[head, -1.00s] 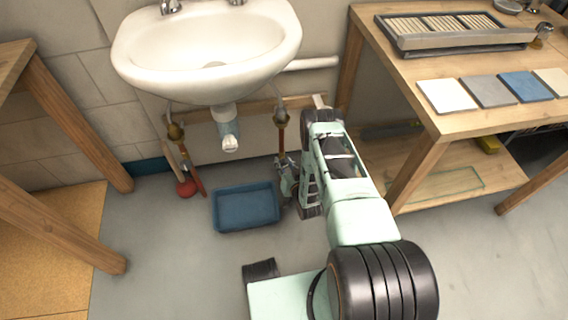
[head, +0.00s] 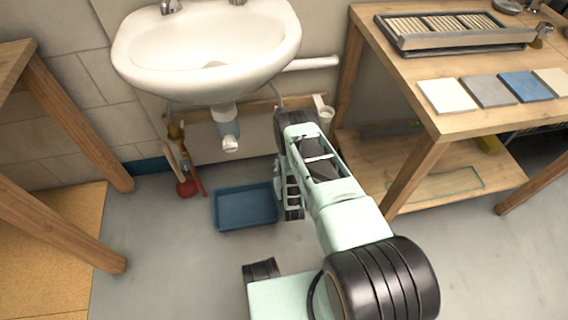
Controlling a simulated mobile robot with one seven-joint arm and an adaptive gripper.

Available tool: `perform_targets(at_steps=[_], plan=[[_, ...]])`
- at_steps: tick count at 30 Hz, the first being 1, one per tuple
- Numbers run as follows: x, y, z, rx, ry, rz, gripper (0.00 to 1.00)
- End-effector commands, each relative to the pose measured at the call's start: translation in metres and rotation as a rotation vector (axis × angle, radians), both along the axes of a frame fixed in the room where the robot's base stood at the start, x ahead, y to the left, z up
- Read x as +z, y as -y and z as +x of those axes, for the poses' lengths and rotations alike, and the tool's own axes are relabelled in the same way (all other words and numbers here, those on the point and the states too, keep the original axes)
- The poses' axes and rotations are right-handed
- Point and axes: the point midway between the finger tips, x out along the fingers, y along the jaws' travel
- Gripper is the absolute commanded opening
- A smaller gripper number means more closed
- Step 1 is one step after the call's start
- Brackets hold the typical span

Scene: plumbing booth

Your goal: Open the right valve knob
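The right valve knob is hidden behind my arm under the right side of the sink, and so is the pipe below it. Only a thin supply line (head: 279,98) shows above that spot. My gripper is also hidden behind my own arm links, so neither its fingers nor any contact with the knob shows. The left valve (head: 175,132), brass coloured, is in plain view on its copper pipe under the left side of the sink.
The white sink (head: 207,60) overhangs the area, with its drain trap (head: 229,130) left of my arm. A blue tray (head: 245,207) lies on the floor. A red plunger (head: 187,188) stands at left. A wooden workbench (head: 440,120) borders the right.

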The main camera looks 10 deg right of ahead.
Motion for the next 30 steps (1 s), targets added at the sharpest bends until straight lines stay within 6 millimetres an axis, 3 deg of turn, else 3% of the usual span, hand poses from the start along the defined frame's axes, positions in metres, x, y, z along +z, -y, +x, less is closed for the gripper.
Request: perform_targets(at_steps=[15, 30], plan=[[-0.0006, -0.0024, 0.0008, 0.004, 0.002, -0.419, 0.05], [-0.0004, -0.0009, 0.0009, 0.001, 0.002, -0.56, 0.05]])
